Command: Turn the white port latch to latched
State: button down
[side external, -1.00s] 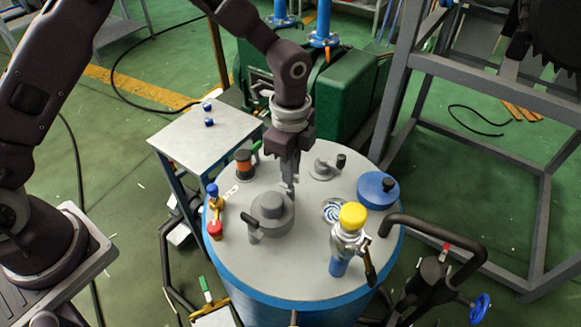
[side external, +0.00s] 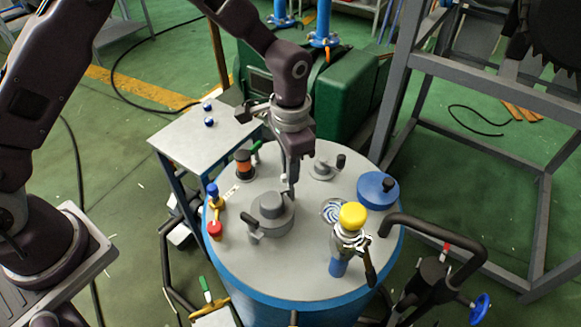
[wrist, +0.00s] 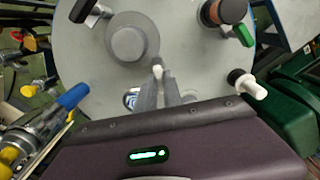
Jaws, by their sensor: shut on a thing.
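The round grey port (side external: 271,210) stands on the pale lid (side external: 300,265) of the blue vessel; it also shows in the wrist view (wrist: 130,40). My gripper (side external: 290,190) points down just behind the port. In the wrist view my gripper (wrist: 158,78) has its two grey fingers close together at the port's edge. The white tip of the port latch (wrist: 157,71) shows between the fingertips, and they are shut on it. The rest of the latch is mostly hidden by the fingers, so its exact angle cannot be told.
Around the port stand an orange-and-black fitting (side external: 244,163), a blue cap (side external: 377,189), a yellow-topped valve (side external: 352,216) and a small fitting with a dark handle (side external: 323,168). A white-handled fitting (wrist: 247,85) is right of my fingers in the wrist view.

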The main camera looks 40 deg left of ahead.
jog(key=n, duration=0.5)
jog(key=shift+n, duration=0.7)
jog(key=c, duration=1.5)
grip_release()
jog(key=shift+r, duration=0.15)
notch_tip(320, 180, up, 6)
jog(key=shift+r, duration=0.45)
